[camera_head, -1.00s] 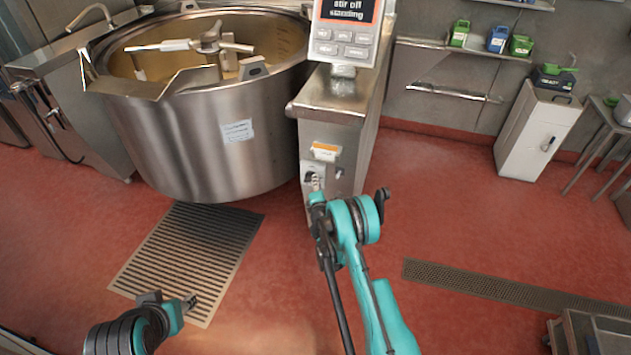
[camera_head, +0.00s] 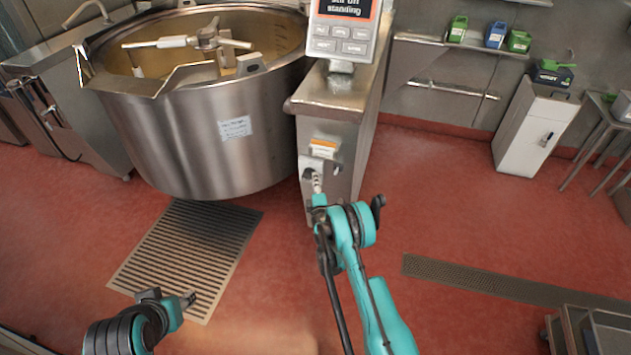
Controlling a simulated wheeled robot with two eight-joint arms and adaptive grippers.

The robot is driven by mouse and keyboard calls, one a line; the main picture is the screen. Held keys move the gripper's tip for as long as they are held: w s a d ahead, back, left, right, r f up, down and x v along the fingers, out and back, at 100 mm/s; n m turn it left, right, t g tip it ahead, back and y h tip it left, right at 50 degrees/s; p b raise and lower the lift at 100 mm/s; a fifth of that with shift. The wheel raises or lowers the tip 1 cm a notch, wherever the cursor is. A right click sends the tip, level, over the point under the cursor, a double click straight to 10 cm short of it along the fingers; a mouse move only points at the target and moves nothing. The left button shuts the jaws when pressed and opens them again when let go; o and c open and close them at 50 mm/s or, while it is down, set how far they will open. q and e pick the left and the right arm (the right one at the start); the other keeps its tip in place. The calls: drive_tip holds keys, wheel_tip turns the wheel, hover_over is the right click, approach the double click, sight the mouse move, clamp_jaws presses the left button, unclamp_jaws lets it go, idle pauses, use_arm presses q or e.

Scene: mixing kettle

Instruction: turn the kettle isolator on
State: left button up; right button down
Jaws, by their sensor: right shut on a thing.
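The kettle isolator (camera_head: 309,163) is a small light plate with a dark switch on the front of the steel pillar (camera_head: 333,112), under an orange label. My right gripper (camera_head: 317,186) is right at the isolator and is shut on its switch. The gripper covers part of the isolator, so the exact position of the switch cannot be told. The mixing kettle (camera_head: 205,150) stands left of the pillar. My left gripper (camera_head: 188,299) is low at the left over the floor, away from the kettle, and I cannot tell its opening.
A control panel (camera_head: 342,32) sits on top of the pillar. A floor grate (camera_head: 185,250) lies below the kettle. A white cabinet (camera_head: 530,130) and a shelf with green and blue containers (camera_head: 496,36) are at the back right.

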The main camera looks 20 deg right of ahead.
idle(0.3)
drive_tip(key=c, duration=1.6)
unclamp_jaws()
drive_tip(key=shift+o, duration=0.2)
drive_tip(key=shift+r+n, duration=0.15)
drive_tip(key=shift+n, duration=0.25)
